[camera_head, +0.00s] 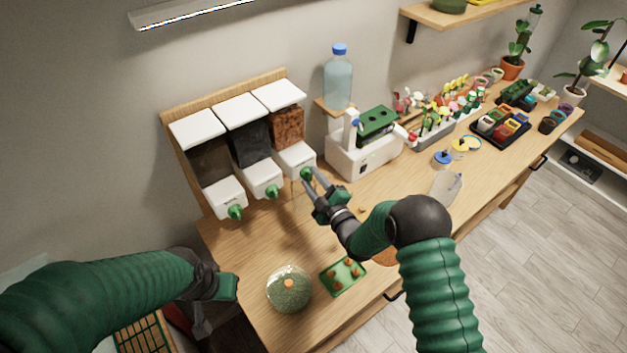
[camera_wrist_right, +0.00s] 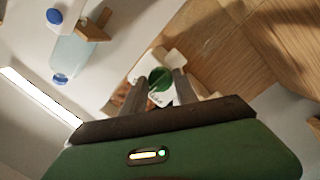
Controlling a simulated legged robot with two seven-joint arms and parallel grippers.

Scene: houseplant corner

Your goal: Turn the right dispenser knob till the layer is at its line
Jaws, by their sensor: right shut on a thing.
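The right dispenser (camera_head: 289,128) holds a reddish-brown, coarse fill under a white lid, with a white outlet (camera_head: 297,158) below. Its green knob (camera_head: 306,173) is at the front of that outlet. My right gripper (camera_head: 311,182) is shut on this knob. In the right wrist view the round green knob (camera_wrist_right: 159,79) sits between the two grey fingers. I cannot make out a layer or its line under this outlet. My left gripper (camera_head: 215,303) hangs at the lower left, beside the table's edge, away from the dispensers; its fingers are unclear.
Two more dispensers, one black-filled (camera_head: 250,142) and one dark brown (camera_head: 210,162), stand to the left. A white machine (camera_head: 363,153) stands close to the right. A glass bowl with green fill (camera_head: 289,290) and a green tray (camera_head: 343,277) are at the front.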

